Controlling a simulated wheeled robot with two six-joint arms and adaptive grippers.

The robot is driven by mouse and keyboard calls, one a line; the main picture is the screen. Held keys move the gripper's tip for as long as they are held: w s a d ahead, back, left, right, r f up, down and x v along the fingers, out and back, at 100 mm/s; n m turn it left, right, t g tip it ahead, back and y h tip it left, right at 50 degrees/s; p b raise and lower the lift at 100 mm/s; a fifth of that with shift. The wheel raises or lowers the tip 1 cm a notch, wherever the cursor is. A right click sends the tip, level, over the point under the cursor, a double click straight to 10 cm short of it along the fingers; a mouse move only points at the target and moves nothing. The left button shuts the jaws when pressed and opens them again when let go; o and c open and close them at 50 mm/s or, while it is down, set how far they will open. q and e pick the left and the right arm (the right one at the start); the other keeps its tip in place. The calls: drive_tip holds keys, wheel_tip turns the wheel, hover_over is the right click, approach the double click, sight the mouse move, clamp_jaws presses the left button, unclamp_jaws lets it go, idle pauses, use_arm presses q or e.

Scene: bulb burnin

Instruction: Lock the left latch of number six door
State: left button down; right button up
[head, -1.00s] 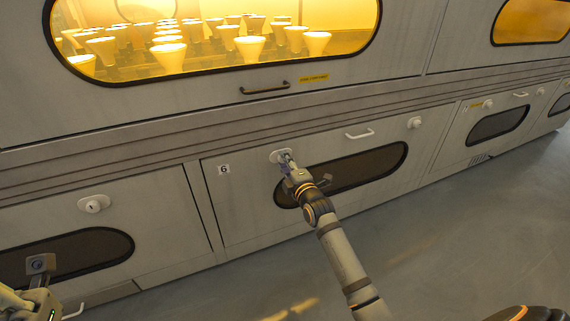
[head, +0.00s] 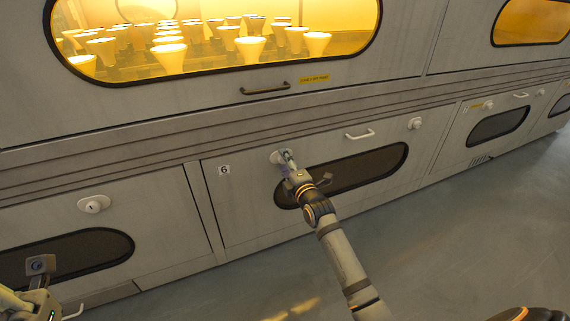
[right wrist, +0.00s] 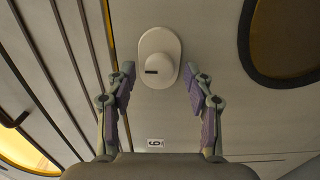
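The number six door (head: 245,215) is a grey panel with a dark oval window and a "6" label (head: 224,169). Its left latch (head: 278,156) is a white knob on an oval plate, partly covered by my right gripper (head: 290,165). In the right wrist view the latch (right wrist: 158,57) shows whole, with a dark slot mark on its knob. The fingers of my right gripper (right wrist: 160,92) are spread on either side of it, apart from the knob. My left gripper (head: 40,266) shows only partly at the lower left; its fingers are unclear.
The door's handle (head: 360,134) and right latch (head: 414,123) are to the right. Another door with a latch (head: 94,204) is at the left. Above is a lit window with several bulbs (head: 250,46) and a dark handle (head: 265,88). The floor (head: 440,240) is clear.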

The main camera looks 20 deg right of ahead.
drive_tip(key=s, duration=1.2)
drive_tip(key=shift+d, duration=0.2)
drive_tip(key=shift+r, duration=0.1)
